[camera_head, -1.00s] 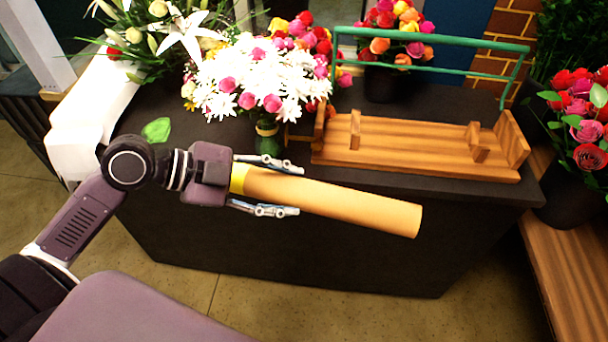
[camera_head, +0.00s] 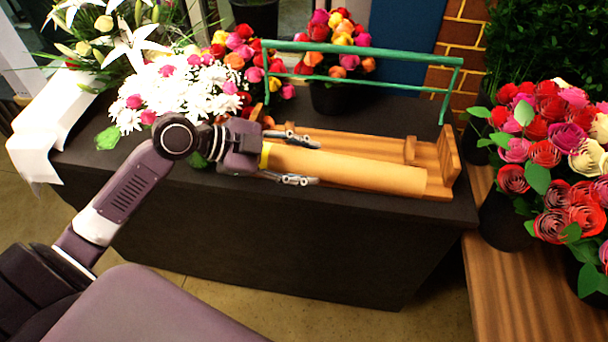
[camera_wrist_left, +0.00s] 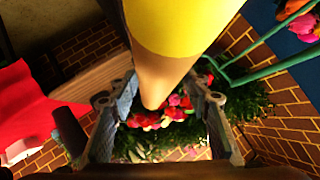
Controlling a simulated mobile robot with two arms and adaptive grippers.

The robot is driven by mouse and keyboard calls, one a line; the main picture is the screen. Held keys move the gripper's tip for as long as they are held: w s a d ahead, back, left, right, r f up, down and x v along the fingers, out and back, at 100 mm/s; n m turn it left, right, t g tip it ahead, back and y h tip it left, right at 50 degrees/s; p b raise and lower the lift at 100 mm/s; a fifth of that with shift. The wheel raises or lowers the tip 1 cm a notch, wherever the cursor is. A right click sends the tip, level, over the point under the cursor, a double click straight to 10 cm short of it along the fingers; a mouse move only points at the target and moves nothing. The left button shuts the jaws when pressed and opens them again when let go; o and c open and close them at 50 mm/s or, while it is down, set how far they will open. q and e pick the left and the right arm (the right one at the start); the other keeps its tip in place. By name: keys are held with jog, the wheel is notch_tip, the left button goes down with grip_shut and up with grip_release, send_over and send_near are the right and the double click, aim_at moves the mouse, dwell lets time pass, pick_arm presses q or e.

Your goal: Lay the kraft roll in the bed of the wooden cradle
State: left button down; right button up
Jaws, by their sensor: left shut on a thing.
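My left gripper (camera_head: 292,159) is shut on the yellow-banded end of the kraft roll (camera_head: 350,170). The roll points right in the head view, roughly level, and overlaps the front of the wooden cradle (camera_head: 449,158). I cannot tell whether it touches the cradle. The cradle stands on the dark counter, with end boards, a small upright divider and a green rail frame (camera_head: 365,53) above. The roll hides part of its bed. In the left wrist view the roll (camera_wrist_left: 160,78) runs away between the fingers (camera_wrist_left: 160,115). My right gripper is not in view.
A white daisy bouquet (camera_head: 185,92) stands left of the cradle, close to my left arm. A bouquet in a dark pot (camera_head: 325,98) stands behind the rail. Roses (camera_head: 560,150) fill the right side. The dark counter (camera_head: 270,225) has a narrow clear strip in front.

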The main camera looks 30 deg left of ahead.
pick_arm(q)
jog(key=w+d+r+n+p, duration=0.1)
jog(key=w+r+p, duration=0.2)
jog(key=w, duration=0.6)
jog(key=w+d+r+p, duration=0.2)
jog(key=w+r, duration=0.1)
jog(key=w, duration=0.6)
jog(key=shift+t+y, duration=0.4)
jog(key=f+b, duration=0.2)
jog(key=f, duration=0.1)
jog(key=f+b, duration=0.3)
jog(key=f, duration=0.1)
jog(key=f+b, duration=0.2)
jog(key=f, duration=0.2)
jog(key=shift+a+f+b, duration=0.25)
jog(key=shift+b, duration=0.1)
jog(key=shift+f+b, duration=0.3)
jog(key=shift+f, duration=0.1)
jog(key=c, duration=1)
grip_release()
jog(key=shift+s+f, duration=0.1)
jog(key=shift+f, duration=0.1)
jog(key=v, duration=1.2)
jog(key=shift+r, duration=0.25)
